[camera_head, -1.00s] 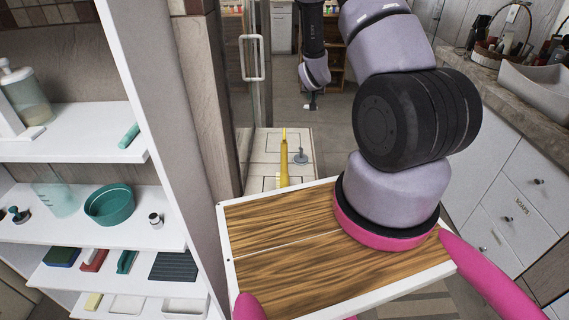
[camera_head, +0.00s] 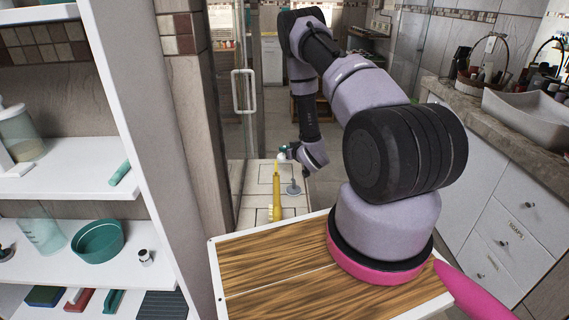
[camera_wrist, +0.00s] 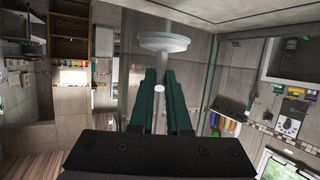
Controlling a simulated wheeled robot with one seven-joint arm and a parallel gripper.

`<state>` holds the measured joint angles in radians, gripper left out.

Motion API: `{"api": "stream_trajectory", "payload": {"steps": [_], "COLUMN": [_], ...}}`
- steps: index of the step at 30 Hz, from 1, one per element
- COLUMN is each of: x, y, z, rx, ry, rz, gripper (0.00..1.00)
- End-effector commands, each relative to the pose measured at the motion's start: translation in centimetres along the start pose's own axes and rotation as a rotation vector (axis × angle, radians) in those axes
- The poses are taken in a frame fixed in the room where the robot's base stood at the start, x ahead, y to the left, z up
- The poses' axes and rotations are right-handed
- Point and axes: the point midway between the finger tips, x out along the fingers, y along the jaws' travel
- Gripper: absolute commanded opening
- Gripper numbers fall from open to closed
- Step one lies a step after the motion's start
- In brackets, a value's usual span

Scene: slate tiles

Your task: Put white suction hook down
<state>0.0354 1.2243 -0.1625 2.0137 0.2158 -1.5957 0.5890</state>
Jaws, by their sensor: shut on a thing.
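The white suction hook (camera_wrist: 163,44) is held in my gripper (camera_wrist: 160,90), with its round disc beyond the fingertips and its stem between the green fingers. In the head view my gripper (camera_head: 285,152) is small and partly hidden by my wrist. It is over the far part of a pale tiled surface (camera_head: 247,208). The hook is too small there to make out clearly, and I cannot tell whether it touches anything.
A yellow brush-like thing (camera_head: 276,190) and a grey suction-cup-like thing (camera_head: 293,188) are on the tiled surface. White shelves (camera_head: 70,182) are at the left, a drawer cabinet (camera_head: 500,220) at the right.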

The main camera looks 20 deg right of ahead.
Motion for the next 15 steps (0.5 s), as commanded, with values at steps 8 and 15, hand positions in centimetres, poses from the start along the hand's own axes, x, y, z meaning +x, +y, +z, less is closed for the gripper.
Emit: {"api": "stream_trajectory", "payload": {"steps": [8, 15], "x": [1.3, 1.5], "y": [-0.1, -0.1], "z": [3.6, 4.0], "rx": [-0.001, 0.000], "ry": [-0.001, 0.000], "rz": [0.000, 0.001], "gripper": [0.00, 0.00]}}
